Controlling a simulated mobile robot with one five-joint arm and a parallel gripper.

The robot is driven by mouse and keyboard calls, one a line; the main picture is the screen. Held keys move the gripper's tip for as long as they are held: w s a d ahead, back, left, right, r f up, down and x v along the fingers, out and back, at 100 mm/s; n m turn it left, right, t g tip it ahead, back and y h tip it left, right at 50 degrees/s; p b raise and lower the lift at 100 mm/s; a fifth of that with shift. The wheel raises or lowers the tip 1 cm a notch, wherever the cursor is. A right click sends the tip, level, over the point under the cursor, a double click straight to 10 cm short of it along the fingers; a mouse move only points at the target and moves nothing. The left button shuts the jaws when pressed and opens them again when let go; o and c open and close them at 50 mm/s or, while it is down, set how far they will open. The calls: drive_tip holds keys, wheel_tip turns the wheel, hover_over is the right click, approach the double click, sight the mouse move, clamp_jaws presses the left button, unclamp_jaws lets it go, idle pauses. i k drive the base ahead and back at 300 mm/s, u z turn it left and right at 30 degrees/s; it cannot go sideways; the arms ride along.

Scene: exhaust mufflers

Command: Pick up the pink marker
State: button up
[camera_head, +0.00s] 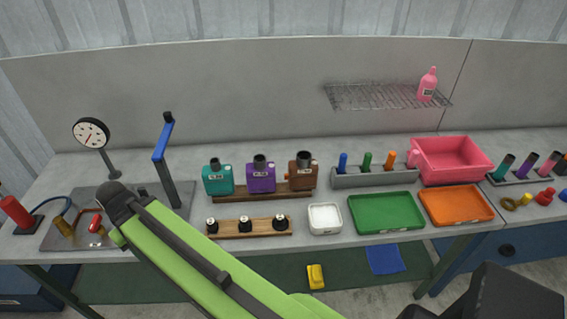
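My green arm crosses the lower left of the view, well away from the rack. I cannot make out my gripper or its fingers.
Green (386,228) and orange (456,220) trays and a white dish (325,231) lie in front. Teal, purple and brown bottles (303,178) stand left. A wire shelf (375,97) with a pink bottle (428,84) hangs above.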

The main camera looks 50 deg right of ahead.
sight(413, 157)
drive_tip(key=z, duration=1.3)
drive_tip(key=k, duration=1.4)
drive_tip(key=z, duration=0.35)
drive_tip(key=i, duration=1)
